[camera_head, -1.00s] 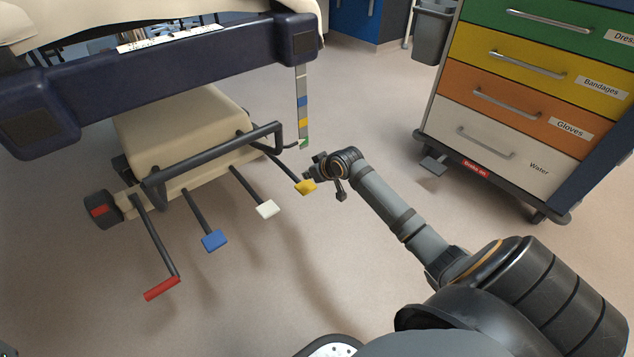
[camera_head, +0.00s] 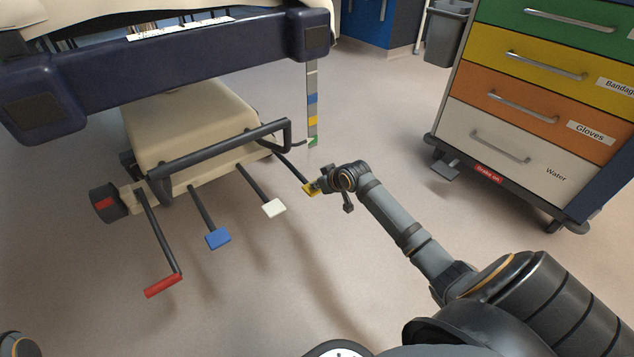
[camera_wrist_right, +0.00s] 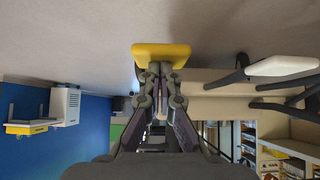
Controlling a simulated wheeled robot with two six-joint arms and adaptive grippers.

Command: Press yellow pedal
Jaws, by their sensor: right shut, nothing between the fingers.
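The yellow pedal (camera_head: 309,189) is at the end of a dark lever at the right of the row under the stretcher. My right gripper (camera_head: 321,184) is shut and empty, at the pedal's right side, hiding part of it in the head view. In the right wrist view, the yellow pedal (camera_wrist_right: 161,51) lies straight in front of the shut fingertips (camera_wrist_right: 160,70), which overlap its near edge. I cannot tell if they touch it. My left gripper is not in view.
A white pedal (camera_head: 274,208), a blue pedal (camera_head: 217,238) and a red pedal (camera_head: 163,286) stand to the left. A dark bar (camera_head: 220,149) runs above the levers. A drawer cart (camera_head: 500,135) stands at the right. The floor between is clear.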

